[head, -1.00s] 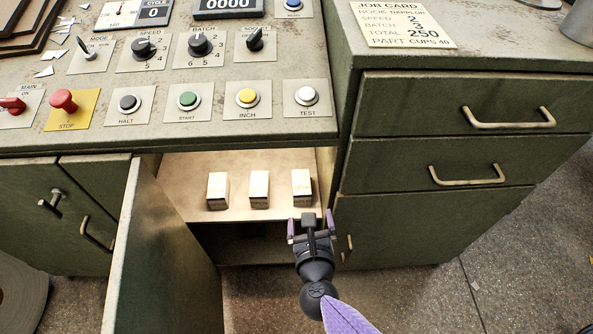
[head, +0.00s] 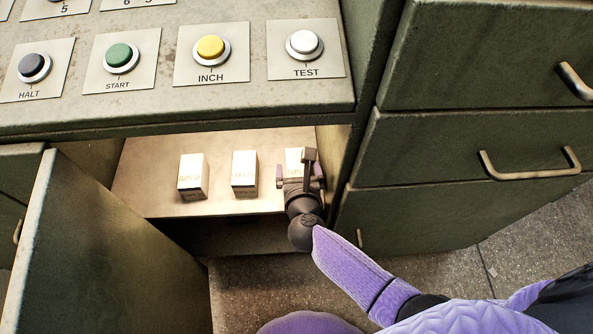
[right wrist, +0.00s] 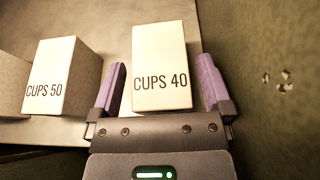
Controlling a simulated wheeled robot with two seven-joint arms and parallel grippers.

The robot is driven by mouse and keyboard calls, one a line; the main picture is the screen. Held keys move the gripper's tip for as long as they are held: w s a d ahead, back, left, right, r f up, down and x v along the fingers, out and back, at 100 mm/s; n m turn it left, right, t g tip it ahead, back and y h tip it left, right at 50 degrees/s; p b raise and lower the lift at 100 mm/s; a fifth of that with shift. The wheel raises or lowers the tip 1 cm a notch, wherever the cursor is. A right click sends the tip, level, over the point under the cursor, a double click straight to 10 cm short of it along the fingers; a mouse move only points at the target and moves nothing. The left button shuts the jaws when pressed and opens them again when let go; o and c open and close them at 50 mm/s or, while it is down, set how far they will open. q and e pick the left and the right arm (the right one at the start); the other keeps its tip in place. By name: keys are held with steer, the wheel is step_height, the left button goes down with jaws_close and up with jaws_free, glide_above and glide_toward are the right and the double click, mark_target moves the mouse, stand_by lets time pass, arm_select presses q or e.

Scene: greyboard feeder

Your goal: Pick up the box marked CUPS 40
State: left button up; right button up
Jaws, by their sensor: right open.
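The box marked CUPS 40 (right wrist: 160,65) stands on the cabinet shelf, rightmost of three small pale boxes. In the head view the CUPS 40 box (head: 293,160) is partly hidden behind my right gripper (head: 300,178). In the right wrist view my right gripper (right wrist: 165,92) is open, with one purple finger at each side of the CUPS 40 box. Small gaps show between the fingers and the box. My left gripper is not in view.
The box marked CUPS 50 (right wrist: 62,82) stands just left of the left finger. A third box (head: 193,177) stands farther left. The cabinet side wall (right wrist: 275,70) is close on the right. An open door (head: 105,250) stands at the left, and the console (head: 180,100) overhangs the shelf.

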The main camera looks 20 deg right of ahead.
steer(key=shift+w+d+f, duration=0.15)
steer(key=shift+w+f, duration=0.15)
steer(key=shift+w, duration=0.1)
steer(key=shift+r, duration=0.15)
steer(key=c, duration=1.2)
